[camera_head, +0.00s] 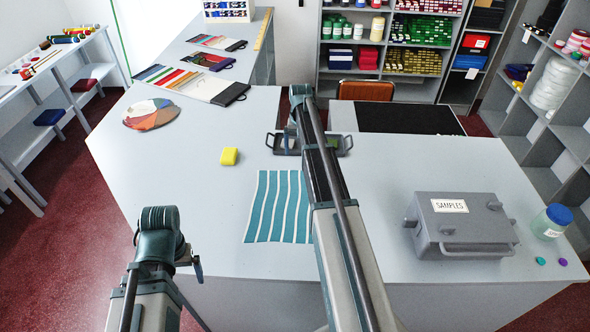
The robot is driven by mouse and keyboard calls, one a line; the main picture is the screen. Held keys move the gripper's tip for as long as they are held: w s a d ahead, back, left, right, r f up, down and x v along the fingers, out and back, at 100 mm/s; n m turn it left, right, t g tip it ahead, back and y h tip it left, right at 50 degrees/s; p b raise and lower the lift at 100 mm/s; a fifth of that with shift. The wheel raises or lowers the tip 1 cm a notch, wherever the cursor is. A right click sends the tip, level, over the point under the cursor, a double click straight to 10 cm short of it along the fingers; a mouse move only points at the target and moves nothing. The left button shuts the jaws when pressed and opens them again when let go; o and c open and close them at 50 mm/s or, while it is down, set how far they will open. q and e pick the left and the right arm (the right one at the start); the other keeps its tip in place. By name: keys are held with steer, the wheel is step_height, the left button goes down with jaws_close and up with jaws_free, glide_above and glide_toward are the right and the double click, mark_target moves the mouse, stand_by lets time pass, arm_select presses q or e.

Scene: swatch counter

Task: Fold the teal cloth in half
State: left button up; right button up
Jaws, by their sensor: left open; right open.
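The teal cloth (270,207), with white stripes, lies flat and spread out on the grey counter (190,195), near its front edge. My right arm crosses in front of its right edge. My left arm stands at the left front, apart from the cloth. Only a small part of my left gripper (197,267) shows beside that arm; it is open and no object shows in it. My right arm reaches over the counter to the right of the cloth, and its gripper is hidden behind the arm.
A dark tray (343,148) with handles sits behind my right arm. A grey SAMPLES box (463,226) and a blue-lidded jar (550,222) stand at right. The counter left of the cloth is clear.

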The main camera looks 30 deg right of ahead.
mark_target(299, 174)
steer(key=shift+s+a, duration=0.1)
steer(key=shift+s, duration=0.05)
step_height(299, 174, down, 10)
steer(key=b, duration=1)
steer(key=shift+r, duration=0.1)
jaws_close()
stand_by(0.6)
